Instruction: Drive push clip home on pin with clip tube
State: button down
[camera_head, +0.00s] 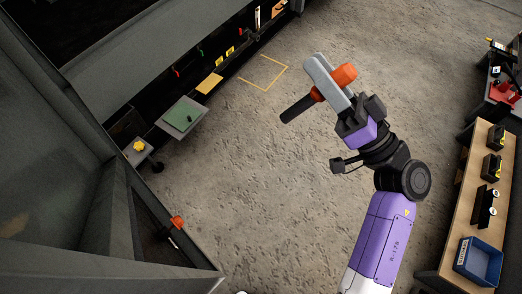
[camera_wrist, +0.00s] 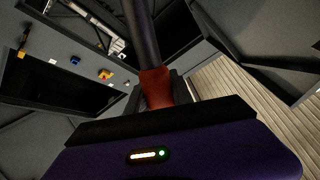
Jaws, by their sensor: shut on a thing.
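My gripper (camera_head: 329,84) is shut on a tool with a dark tube (camera_head: 298,108) and orange-red grip parts, which I take to be the clip tube. It is held in the air over the open floor, and the tube points down-left in the head view. In the wrist view the dark tube (camera_wrist: 142,30) runs up from a red-orange collar (camera_wrist: 155,88). I cannot make out the push clip or its pin for certain in either view. An orange-red part (camera_head: 177,222) sits at the edge of the dark enclosure at lower left.
A small grey stand with a yellow thing (camera_head: 139,146) and a green-topped surface (camera_head: 184,117) stand along the enclosure. A wooden bench (camera_head: 452,222) with a blue bin (camera_head: 478,262) stands at right. The concrete floor between is clear.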

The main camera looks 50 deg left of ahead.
jog(key=s+a+f+m+y+b, duration=0.2)
jog(key=s+f+m+b, duration=0.4)
jog(key=f, duration=0.4)
jog(key=s+a+f+m+t+y+b, duration=0.1)
jog(key=s+a+f+m+y+b, duration=0.1)
jog(key=s+a+f+m+b, duration=0.2)
jog(key=s+f+m+b, duration=0.3)
jog(key=f, duration=0.3)
jog(key=shift+s+a+f, duration=0.2)
jog(key=shift+s+f, duration=0.05)
jog(key=shift+d, duration=0.1)
jog(key=s+d+p, duration=0.1)
jog(key=s+p, duration=0.2)
jog(key=s, duration=0.4)
jog(key=shift+s, duration=0.15)
jog(key=shift+s+d+p, duration=0.2)
jog(key=shift+s+p, duration=0.75)
jog(key=shift+s, duration=0.15)
dwell(2.3)
dwell(0.3)
jog(key=w+a+b, duration=0.1)
jog(key=w+b, duration=0.1)
jog(key=w, duration=0.6)
jog(key=shift+f, duration=0.15)
dwell(0.7)
